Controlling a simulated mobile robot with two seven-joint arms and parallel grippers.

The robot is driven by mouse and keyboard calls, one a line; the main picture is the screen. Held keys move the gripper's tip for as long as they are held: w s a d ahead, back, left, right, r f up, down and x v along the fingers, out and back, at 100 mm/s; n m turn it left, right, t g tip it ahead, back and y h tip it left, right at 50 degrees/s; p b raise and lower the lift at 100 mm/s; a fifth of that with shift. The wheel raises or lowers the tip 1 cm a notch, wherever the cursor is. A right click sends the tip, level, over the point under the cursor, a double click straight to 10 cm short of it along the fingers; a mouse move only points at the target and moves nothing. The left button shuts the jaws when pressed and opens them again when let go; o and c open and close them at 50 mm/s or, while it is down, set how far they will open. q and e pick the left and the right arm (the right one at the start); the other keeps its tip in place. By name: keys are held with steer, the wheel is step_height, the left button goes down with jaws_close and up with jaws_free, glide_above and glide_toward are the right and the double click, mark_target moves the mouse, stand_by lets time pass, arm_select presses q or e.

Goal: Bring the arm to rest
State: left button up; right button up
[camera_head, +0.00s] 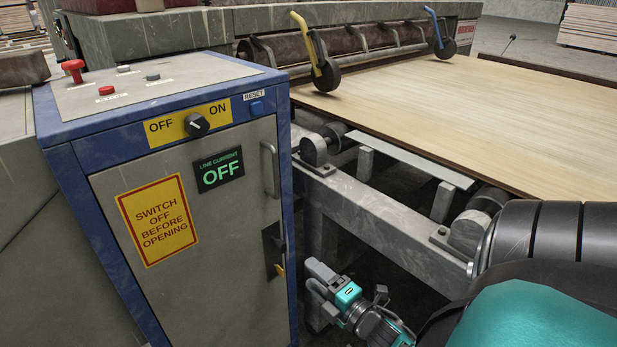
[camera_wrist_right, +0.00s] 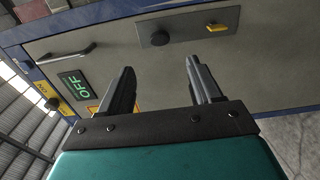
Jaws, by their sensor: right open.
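My right gripper (camera_head: 322,287) is low in the head view, in front of the lower right side of the blue-framed control cabinet (camera_head: 290,200). In the right wrist view its two dark fingers (camera_wrist_right: 163,72) are apart with nothing between them. They point at the cabinet's grey door (camera_wrist_right: 260,60), which looks shut. The right arm comes in from the lower right in teal and black. My left gripper is in neither view.
The cabinet has a rotary knob (camera_head: 197,124), a display (camera_head: 219,170) reading OFF, a door handle (camera_head: 269,169) and a black latch plate (camera_head: 273,247). Right of it runs a grey conveyor frame (camera_head: 375,222) under a wide veneer sheet (camera_head: 470,110). A red button (camera_head: 73,70) tops the cabinet.

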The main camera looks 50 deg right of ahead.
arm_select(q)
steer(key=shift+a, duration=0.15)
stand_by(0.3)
arm_select(e)
steer(key=s+a+m+g+y, duration=0.3)
steer(key=a+m+g+y, duration=0.3)
steer(key=a+m, duration=1.3)
arm_select(q)
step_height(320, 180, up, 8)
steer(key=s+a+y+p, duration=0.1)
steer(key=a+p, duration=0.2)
steer(key=p, duration=0.9)
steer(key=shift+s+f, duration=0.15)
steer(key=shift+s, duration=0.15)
arm_select(e)
step_height(320, 180, up, 8)
steer(key=s+a+n+g+h, duration=0.1)
steer(key=s+a+n+h, duration=0.1)
steer(key=a+n, duration=0.1)
steer(key=shift+s+f+n, duration=0.15)
steer(key=shift+n, duration=0.65)
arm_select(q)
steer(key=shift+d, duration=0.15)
